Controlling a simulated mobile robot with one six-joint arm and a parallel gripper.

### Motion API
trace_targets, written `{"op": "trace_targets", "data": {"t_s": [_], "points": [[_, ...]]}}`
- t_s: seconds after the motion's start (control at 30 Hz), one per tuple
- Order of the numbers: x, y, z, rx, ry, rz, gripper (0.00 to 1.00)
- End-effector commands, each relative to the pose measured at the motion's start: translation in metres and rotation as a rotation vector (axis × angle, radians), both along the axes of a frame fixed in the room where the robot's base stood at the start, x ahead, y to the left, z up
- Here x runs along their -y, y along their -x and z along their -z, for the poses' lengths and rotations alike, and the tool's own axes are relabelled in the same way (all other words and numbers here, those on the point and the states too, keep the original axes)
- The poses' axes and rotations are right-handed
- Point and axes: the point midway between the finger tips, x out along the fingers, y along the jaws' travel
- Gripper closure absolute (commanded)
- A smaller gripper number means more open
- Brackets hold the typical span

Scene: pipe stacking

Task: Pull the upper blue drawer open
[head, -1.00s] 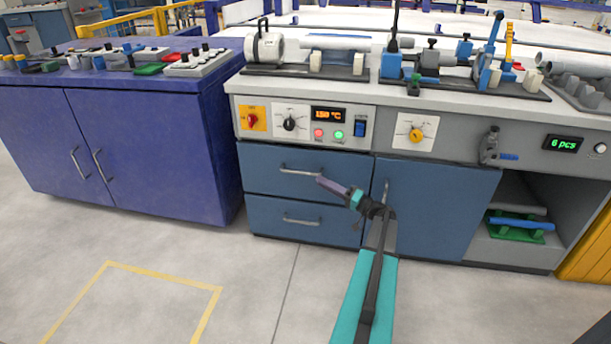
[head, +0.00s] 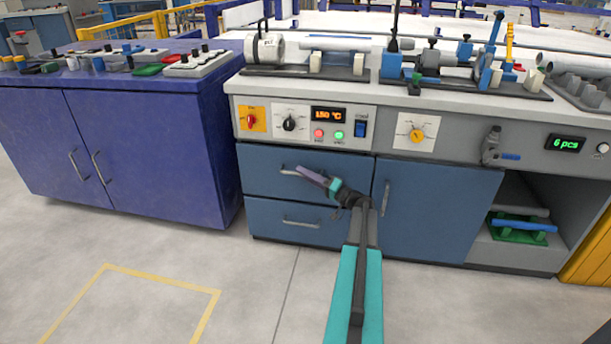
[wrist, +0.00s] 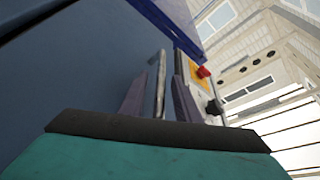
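The upper blue drawer (head: 262,160) sits flush in the grey cabinet, above the lower drawer. Its metal bar handle (head: 287,171) is partly hidden behind my gripper (head: 301,169). The wrist view shows the handle (wrist: 161,92) as a bar between the two purple fingers of my gripper (wrist: 161,80). A gap shows between the bar and each finger, so the gripper is open around the handle. Whether either fingertip touches the drawer face cannot be told.
The lower drawer (head: 280,222) and a blue door (head: 435,210) with a vertical handle are shut. A control panel (head: 306,125) with knobs and buttons is just above. A purple cabinet (head: 150,150) stands at left. Floor in front is clear.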

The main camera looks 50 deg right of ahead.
Motion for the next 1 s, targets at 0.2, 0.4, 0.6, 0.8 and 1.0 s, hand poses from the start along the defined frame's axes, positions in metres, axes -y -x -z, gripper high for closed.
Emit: {"op": "trace_targets", "data": {"t_s": [0.2, 0.4, 0.6, 0.8, 1.0], "points": [[0.0, 0.0, 0.0, 0.0, 0.0, 0.0, 0.97], [0.0, 0.0, 0.0, 0.0, 0.0, 0.0, 1.0], [-0.002, 0.001, 0.001, 0.0, 0.0, -0.001, 1.0], [-0.013, 0.005, 0.001, 0.0, 0.0, -0.005, 1.0], [-0.034, 0.011, 0.001, -0.001, 0.0, -0.013, 1.0]]}}
